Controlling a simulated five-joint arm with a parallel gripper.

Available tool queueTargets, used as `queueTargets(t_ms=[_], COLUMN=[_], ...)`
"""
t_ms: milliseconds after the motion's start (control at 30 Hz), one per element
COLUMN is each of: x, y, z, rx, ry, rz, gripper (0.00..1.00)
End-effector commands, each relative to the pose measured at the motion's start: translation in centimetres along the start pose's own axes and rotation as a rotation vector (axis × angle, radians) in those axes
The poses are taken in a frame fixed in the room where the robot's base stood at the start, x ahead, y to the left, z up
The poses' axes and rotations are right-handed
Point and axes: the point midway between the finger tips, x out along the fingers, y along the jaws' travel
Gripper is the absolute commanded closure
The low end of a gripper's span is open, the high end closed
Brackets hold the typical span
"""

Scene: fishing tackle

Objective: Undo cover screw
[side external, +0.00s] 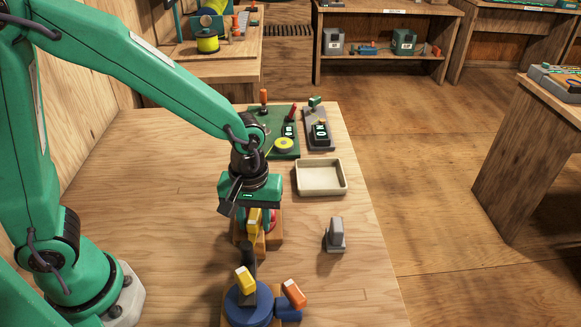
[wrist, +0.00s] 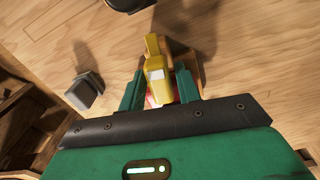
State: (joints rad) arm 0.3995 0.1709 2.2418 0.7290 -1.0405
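My gripper (wrist: 160,84) points down over a small wooden block (side external: 273,238) on the table. Its two green fingers stand apart on either side of a yellow upright piece (wrist: 159,80) with a pale patch, which also shows in the side view (side external: 254,220). Narrow gaps seem to show beside the piece, so the fingers look open. A red part (side external: 273,218) shows partly behind the yellow piece and fingers. No screw can be made out; the gripper hides much of the block.
A blue round fixture (side external: 248,305) with yellow and orange knobs stands in front. A grey block (side external: 335,235) and an empty beige tray (side external: 320,178) are to the right. A green board (side external: 285,147) with tackle lies behind. The table's left side is clear.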

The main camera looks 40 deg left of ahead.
Motion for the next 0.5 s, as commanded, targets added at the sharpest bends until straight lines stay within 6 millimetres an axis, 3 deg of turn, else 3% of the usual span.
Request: queueTargets(t_ms=[33, 100, 133, 500], x=[0.0, 0.0, 0.0, -0.26], y=[0.0, 0.0, 0.0, 0.02], z=[0.0, 0.0, 0.0, -0.01], rx=[0.001, 0.001, 0.001, 0.002], ry=[0.0, 0.0, 0.0, 0.0], rz=[0.0, 0.0, 0.0, 0.001], gripper=[0.57, 0.43, 0.42, 0.42])
